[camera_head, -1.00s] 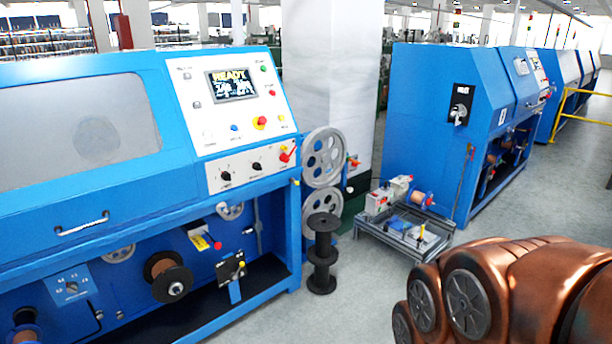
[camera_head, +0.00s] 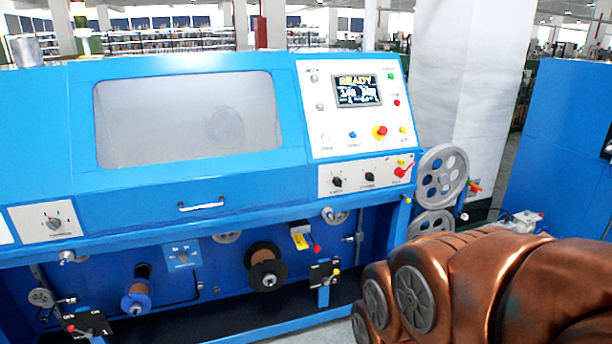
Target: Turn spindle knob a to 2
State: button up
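Several knobs show on the blue machine (camera_head: 240,190), and I cannot tell which one is spindle knob a. A knob on a light plate (camera_head: 54,222) is at the far left. Two black knobs, a left one (camera_head: 337,182) and a right one (camera_head: 370,177), sit on the white panel below the screen. A small dial on a blue plate (camera_head: 183,256) is in the lower recess between two spools. The labels are too small to read. My gripper is not in view; only copper-coloured parts of my arm show at the lower right, apart from the knobs.
The screen (camera_head: 358,90) reads READY. A red emergency button (camera_head: 381,131) and a red lever (camera_head: 403,170) are at the machine's right. Copper spools (camera_head: 266,267) stick out below. Grey pulley wheels (camera_head: 442,175) stand at its right end, before a white column (camera_head: 475,80).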

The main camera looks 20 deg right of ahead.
aim_at(369, 177)
jog(key=u, duration=0.15)
jog(key=i, duration=1.25)
jog(key=z, duration=0.5)
